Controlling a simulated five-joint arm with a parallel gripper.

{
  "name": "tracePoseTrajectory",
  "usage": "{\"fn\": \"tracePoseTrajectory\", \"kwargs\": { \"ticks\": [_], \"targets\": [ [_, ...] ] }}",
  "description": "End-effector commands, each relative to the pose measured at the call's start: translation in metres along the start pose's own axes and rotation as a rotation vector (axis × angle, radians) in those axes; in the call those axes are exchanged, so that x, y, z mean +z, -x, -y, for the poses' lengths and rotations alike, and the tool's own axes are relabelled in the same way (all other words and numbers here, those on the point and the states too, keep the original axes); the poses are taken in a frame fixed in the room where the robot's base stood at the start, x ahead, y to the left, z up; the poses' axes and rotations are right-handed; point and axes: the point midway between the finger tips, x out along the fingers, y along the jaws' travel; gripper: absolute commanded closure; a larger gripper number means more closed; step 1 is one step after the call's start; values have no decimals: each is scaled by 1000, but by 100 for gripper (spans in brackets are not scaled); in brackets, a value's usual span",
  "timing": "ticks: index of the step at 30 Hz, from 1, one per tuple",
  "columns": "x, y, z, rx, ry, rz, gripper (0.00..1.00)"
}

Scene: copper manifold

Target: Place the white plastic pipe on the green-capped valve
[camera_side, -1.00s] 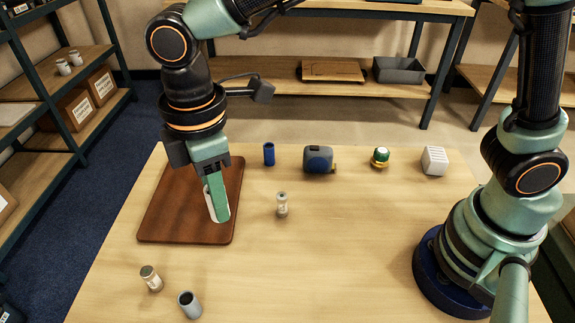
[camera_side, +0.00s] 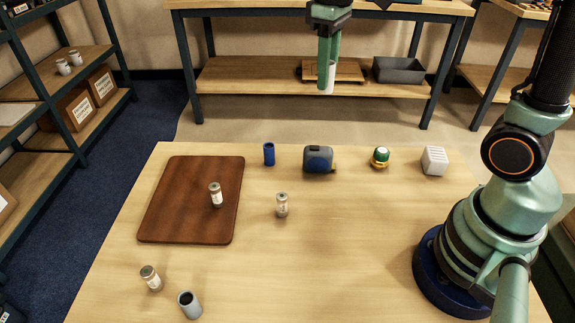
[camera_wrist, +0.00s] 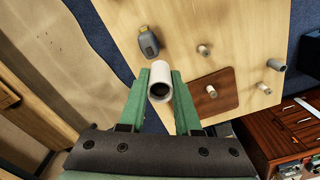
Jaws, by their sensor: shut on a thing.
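The white plastic pipe (camera_side: 332,74) is held upright in my gripper (camera_side: 327,80), raised high above the table's back edge. In the wrist view, the white pipe (camera_wrist: 163,72) sits between the green fingers of my gripper (camera_wrist: 160,84), with its open round end showing. The green-capped valve (camera_side: 381,157) stands on the table near its back edge, with a green top and a brass-coloured base. In the side view my gripper appears above and left of the valve. I cannot make out the valve in the wrist view.
A blue tape measure (camera_side: 318,159), a blue tube (camera_side: 269,154) and a white slotted block (camera_side: 434,161) line the back. A small vial (camera_side: 216,195) stands on the brown board (camera_side: 180,215). Another vial (camera_side: 282,205) stands mid-table. A grey tube (camera_side: 190,305) and a vial (camera_side: 151,278) are front left.

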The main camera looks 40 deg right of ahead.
Motion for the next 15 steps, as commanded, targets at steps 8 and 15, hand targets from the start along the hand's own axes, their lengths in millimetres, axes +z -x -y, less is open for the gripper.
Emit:
{"fn": "tracePoseTrajectory", "kwargs": {
  "ticks": [8,15],
  "targets": [
    [68,11,-88,1,-432,-3,100],
    [107,15,-119,1,-641,-2,100]
  ]
}}
